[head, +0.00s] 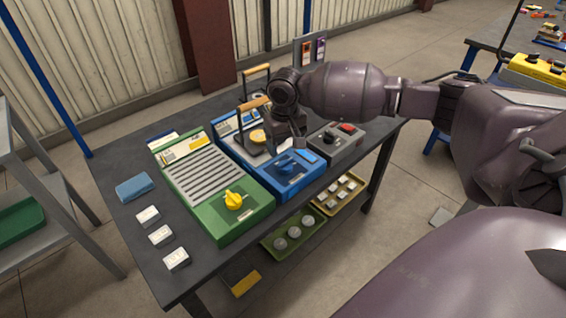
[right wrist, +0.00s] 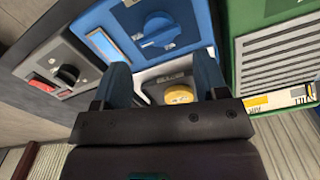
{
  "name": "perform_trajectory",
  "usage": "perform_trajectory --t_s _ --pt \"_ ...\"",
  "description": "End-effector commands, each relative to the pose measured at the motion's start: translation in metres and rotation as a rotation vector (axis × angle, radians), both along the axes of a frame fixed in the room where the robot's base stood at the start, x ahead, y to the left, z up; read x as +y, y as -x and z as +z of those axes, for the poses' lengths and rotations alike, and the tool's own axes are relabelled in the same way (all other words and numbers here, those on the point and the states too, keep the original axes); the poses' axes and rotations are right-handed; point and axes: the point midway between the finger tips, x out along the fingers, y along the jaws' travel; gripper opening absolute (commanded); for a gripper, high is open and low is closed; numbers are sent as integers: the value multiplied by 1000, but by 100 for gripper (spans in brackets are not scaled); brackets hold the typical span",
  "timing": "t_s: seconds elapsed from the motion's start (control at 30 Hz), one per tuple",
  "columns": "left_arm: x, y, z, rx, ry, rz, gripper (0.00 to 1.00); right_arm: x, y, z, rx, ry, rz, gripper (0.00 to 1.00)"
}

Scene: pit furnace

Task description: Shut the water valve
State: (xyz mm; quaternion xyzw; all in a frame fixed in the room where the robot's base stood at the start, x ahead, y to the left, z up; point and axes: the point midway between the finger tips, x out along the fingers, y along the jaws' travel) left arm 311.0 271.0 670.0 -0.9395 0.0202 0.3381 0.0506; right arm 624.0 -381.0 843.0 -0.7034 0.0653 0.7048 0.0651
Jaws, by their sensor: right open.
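A blue box (head: 300,186) with a blue knob (head: 285,164) stands on the dark table; no wording on it is readable, so I cannot confirm it is the water valve. The knob also shows in the right wrist view (right wrist: 156,28), beyond the fingertips. My right gripper (head: 297,142) is over the back of the blue box, fingers open and apart from the knob. In the right wrist view its fingers (right wrist: 161,72) have a yellow round part (right wrist: 179,95) visible between them, not gripped. My left gripper is not in view.
Left is a green box (head: 251,211) with a yellow knob (head: 234,200); right is a grey box (head: 340,148) with a black knob. Wooden-handled levers (head: 254,103) rise behind. Small white blocks (head: 161,236) and a blue block (head: 135,187) lie at the left.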

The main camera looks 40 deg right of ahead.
Motion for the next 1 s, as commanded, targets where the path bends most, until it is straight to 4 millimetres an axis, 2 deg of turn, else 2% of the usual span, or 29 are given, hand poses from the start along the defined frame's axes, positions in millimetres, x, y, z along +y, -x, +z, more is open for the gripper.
perform_trajectory --t_s 0.03,0.3,0.5,0.83,1.0 --pt "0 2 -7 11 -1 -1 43 0 1 -16 9 0 0 67" --pt "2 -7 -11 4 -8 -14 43 0 1 -54 6 1 0 67" --pt "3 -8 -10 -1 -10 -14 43 0 0 -65 0 0 1 67" --pt "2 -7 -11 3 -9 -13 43 0 0 -65 -3 1 1 67" --pt "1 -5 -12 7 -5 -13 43 0 0 -66 -2 0 1 41"
